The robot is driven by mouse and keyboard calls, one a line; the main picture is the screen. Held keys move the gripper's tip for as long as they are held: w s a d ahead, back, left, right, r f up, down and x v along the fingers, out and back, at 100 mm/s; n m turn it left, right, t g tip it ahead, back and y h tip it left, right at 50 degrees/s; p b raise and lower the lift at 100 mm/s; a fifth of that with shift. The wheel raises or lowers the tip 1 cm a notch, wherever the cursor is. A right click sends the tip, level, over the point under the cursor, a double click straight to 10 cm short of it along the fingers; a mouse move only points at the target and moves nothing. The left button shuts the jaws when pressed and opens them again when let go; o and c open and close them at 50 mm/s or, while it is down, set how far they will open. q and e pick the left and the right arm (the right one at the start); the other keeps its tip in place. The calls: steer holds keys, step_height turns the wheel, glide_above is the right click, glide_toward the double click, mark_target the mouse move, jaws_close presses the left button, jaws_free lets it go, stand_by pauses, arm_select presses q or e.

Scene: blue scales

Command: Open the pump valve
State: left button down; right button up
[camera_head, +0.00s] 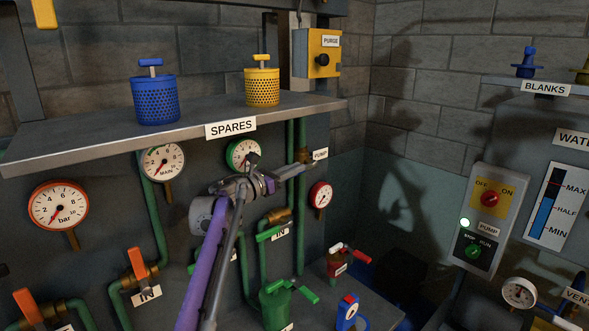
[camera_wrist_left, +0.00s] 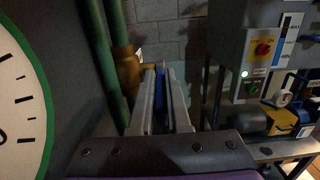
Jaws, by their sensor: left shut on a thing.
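The PUMP label (camera_head: 320,154) sits beside a brass valve body (camera_head: 303,156) on a green pipe, in the head view. The brass body (camera_wrist_left: 127,68) also shows in the left wrist view, just left of my fingers. My left gripper (camera_head: 297,170) reaches across from the lower left to this valve. In the wrist view its two grey fingers (camera_wrist_left: 160,95) are closed around a narrow blue part (camera_wrist_left: 160,84), which looks like the pump valve handle. The fingers hide much of it, so its exact angle is hard to tell. My right gripper is not in view.
A shelf (camera_head: 60,138) labelled SPARES, with a blue basket (camera_head: 156,102) and a yellow one (camera_head: 262,89), overhangs the panel. Gauges (camera_head: 163,161) and green pipes (camera_head: 154,220) crowd behind my arm. A pump switch box (camera_head: 487,222) stands at the right, its green lamp lit.

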arm_select(q)
steer(key=shift+f+t+h, duration=0.4)
steer(key=shift+f, duration=0.05)
steer(key=shift+f+t+h, duration=0.8)
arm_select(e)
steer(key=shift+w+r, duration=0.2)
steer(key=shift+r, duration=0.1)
arm_select(q)
steer(key=c, duration=0.9)
jaws_free()
steer(key=shift+d, duration=0.1)
steer(key=s+a, duration=0.4)
steer(key=s+a+f+b, duration=0.1)
steer(key=s+a, duration=0.2)
steer(key=a, duration=0.1)
steer(key=s+a+b, duration=0.1)
steer(key=s+a, duration=0.3)
steer(key=shift+s+f, duration=0.35)
steer(key=shift+f, duration=0.05)
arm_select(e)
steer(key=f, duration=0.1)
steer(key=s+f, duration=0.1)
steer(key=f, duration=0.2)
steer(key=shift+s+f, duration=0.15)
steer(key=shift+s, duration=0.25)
arm_select(q)
steer(key=shift+d, duration=0.1)
